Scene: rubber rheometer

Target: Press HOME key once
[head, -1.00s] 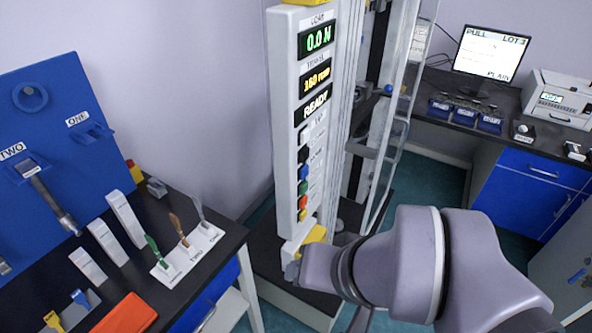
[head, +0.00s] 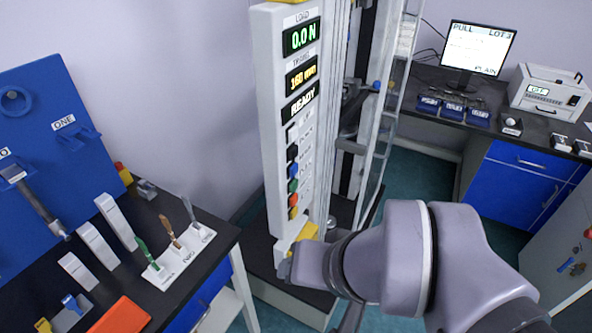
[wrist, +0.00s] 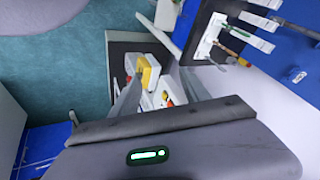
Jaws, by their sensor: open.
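The tall white control panel (head: 268,120) stands in the middle of the head view. Its displays read 0.0 N, 160 mm and READY. Below them is a column of keys (head: 292,170) in white, black, blue, green, red and yellow. The small labels beside them are too blurred to read, so I cannot tell which is HOME. My gripper (wrist: 157,92) is open and empty in the wrist view, its fingers on either side of the panel's lower end with a yellow part (wrist: 149,72). In the head view my wrist is low in front of the panel, hiding the fingertips.
A black bench (head: 205,250) at left holds tools in a white rack (head: 180,257) and an orange block (head: 120,316). A blue board (head: 40,130) stands behind it. A clear shield (head: 385,120) flanks the machine. A monitor (head: 478,48) stands on the far bench.

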